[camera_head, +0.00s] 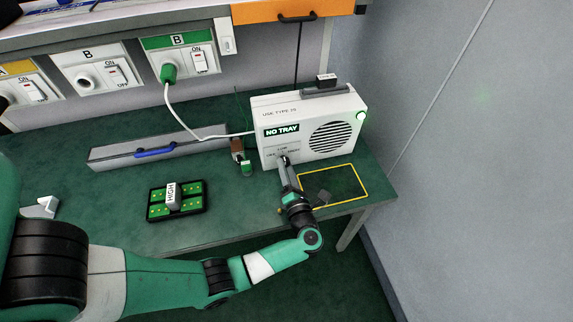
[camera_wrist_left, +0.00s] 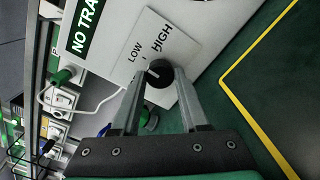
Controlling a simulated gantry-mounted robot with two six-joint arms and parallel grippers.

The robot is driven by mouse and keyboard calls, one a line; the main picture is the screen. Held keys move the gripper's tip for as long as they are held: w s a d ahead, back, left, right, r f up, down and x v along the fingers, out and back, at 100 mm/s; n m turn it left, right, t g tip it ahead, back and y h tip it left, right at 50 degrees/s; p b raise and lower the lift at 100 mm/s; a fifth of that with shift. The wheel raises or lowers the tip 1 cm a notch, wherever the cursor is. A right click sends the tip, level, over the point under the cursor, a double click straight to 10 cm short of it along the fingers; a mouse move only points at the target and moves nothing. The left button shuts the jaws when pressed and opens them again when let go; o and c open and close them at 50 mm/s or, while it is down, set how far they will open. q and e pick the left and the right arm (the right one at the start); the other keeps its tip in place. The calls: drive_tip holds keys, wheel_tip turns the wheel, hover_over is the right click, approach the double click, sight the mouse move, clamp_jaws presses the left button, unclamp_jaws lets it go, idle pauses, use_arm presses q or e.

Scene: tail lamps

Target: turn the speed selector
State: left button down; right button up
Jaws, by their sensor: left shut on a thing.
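The white machine (camera_head: 310,128) with a round speaker-like grille and a "NO TRAY" display stands on the green bench against the back wall. Its speed selector is a black knob (camera_wrist_left: 160,88) with a small white mark, on a plate marked LOW and HIGH in the left wrist view. My left gripper (camera_head: 286,163) reaches the machine's front at this knob. In the left wrist view its two fingers (camera_wrist_left: 160,76) stand on either side of the knob and are shut on it. The fingers partly hide the selector in the head view. My right gripper is not in view.
A yellow outlined rectangle (camera_head: 365,180) lies on the bench right of my gripper. A black tray with green pads (camera_head: 155,210) and a HIGH block (camera_head: 172,195) is at left. A white cord (camera_head: 185,130) runs from a green plug (camera_head: 168,73) to the machine.

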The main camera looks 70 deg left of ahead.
use_arm(q)
drive_tip(key=m+p, duration=0.3)
drive_tip(key=m, duration=0.3)
drive_tip(key=shift+r+m, duration=0.15)
drive_tip(key=shift+m, duration=0.15)
drive_tip(key=m+p, duration=0.2)
drive_tip(key=m, duration=0.2)
drive_tip(key=shift+m, duration=0.3)
drive_tip(key=shift+c, duration=2.1)
unclamp_jaws()
drive_tip(key=d, duration=0.3)
drive_tip(key=s+d, duration=0.1)
drive_tip(key=d, duration=0.3)
drive_tip(key=s+d, duration=0.1)
drive_tip(key=d, duration=0.3)
drive_tip(key=shift+d, duration=0.25)
drive_tip(key=shift+a+p, duration=0.1)
drive_tip(key=shift+p, duration=0.2)
